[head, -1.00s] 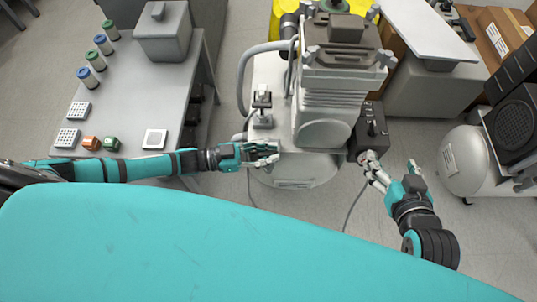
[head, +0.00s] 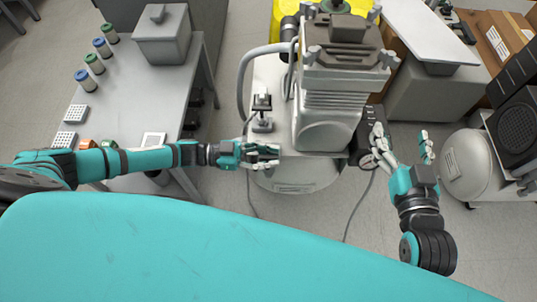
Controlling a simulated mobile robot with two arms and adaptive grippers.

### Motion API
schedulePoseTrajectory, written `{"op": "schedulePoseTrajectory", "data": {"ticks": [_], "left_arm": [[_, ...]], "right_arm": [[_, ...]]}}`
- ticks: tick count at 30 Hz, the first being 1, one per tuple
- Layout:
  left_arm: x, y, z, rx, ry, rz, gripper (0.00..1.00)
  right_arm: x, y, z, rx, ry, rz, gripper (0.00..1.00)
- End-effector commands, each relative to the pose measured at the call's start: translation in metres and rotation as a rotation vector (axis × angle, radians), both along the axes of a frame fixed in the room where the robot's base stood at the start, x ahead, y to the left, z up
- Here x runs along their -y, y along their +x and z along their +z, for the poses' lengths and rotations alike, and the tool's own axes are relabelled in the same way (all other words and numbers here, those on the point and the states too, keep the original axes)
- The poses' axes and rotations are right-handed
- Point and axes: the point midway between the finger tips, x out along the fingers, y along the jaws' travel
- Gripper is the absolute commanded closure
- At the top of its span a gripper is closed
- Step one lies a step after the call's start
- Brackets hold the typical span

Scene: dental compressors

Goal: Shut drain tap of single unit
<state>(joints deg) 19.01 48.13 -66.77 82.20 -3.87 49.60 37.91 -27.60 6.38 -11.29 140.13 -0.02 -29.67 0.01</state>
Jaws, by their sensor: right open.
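The single compressor unit (head: 325,110) stands upright in the middle of the head view, with its pale tank (head: 292,175) below the ribbed motor block. I cannot make out its drain tap. My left gripper (head: 278,156) reaches in from the left over the front left of the tank. Its fingers lie close together, and I cannot tell whether they hold anything or touch the tank. My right gripper (head: 402,138) is open, its fingers spread wide, to the right of the unit. Its left finger is in front of the black switch box (head: 363,148), partly covering it.
A grey table (head: 150,95) with jars, small trays and a grey box stands on the left, under my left arm. Another compressor with a white tank (head: 465,165) stands at the right. A dark cable (head: 358,210) trails across the floor.

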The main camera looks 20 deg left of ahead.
Motion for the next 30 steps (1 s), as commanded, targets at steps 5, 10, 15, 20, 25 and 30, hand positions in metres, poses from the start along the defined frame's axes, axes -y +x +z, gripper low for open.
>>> {"op": "schedulePoseTrajectory", "data": {"ticks": [5, 10, 15, 20, 25, 30], "left_arm": [[0.0, 0.0, 0.0, 0.0, 0.002, 0.001, 0.65], [-0.001, 0.0, 0.0, 0.0, 0.003, 0.002, 0.65], [-0.001, 0.001, 0.014, 0.002, 0.003, 0.001, 0.65], [-0.001, 0.0, 0.045, 0.004, 0.003, 0.0, 0.65], [-0.001, 0.0, 0.076, 0.003, 0.003, 0.0, 0.65], [-0.001, 0.001, 0.095, 0.001, 0.002, 0.001, 0.65]], "right_arm": [[0.0, 0.0, 0.0, 0.0, 0.0, -0.001, 0.25], [0.0, 0.0, 0.0, -0.002, 0.0, 0.0, 0.25], [0.0, 0.0, 0.0, -0.002, 0.0, 0.001, 0.25], [0.0, 0.0, 0.0, -0.002, 0.0, 0.0, 0.25], [0.0, 0.0, -0.001, -0.002, 0.0, 0.0, 0.25], [0.0, 0.0, 0.0, -0.002, 0.0, 0.0, 0.25]]}}
